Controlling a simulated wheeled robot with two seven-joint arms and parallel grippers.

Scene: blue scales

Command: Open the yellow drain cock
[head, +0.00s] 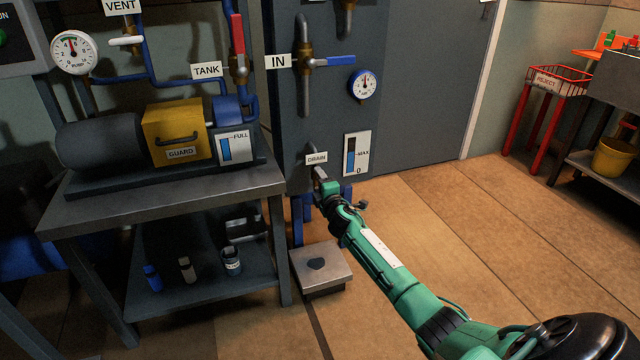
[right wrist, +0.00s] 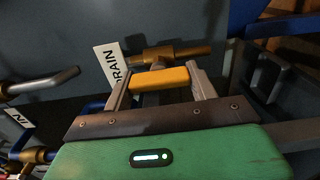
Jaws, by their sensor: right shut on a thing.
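The yellow drain cock handle (right wrist: 160,79) lies between the two fingers of my right gripper (right wrist: 160,84) in the right wrist view. It sits on a brass valve body (right wrist: 165,54) beside a white DRAIN label (right wrist: 108,66). In the head view my right gripper (head: 322,186) is at the low front of the dark cabinet, just under the DRAIN label (head: 316,158), and hides the handle. It is shut on the handle, which lies crosswise between the fingers. My left gripper is not in view.
A metal bench (head: 170,195) with a pump and yellow guard (head: 178,132) stands on the left. A low grey platform (head: 320,278) is on the floor below the drain. A level gauge (head: 357,154) is right of the label.

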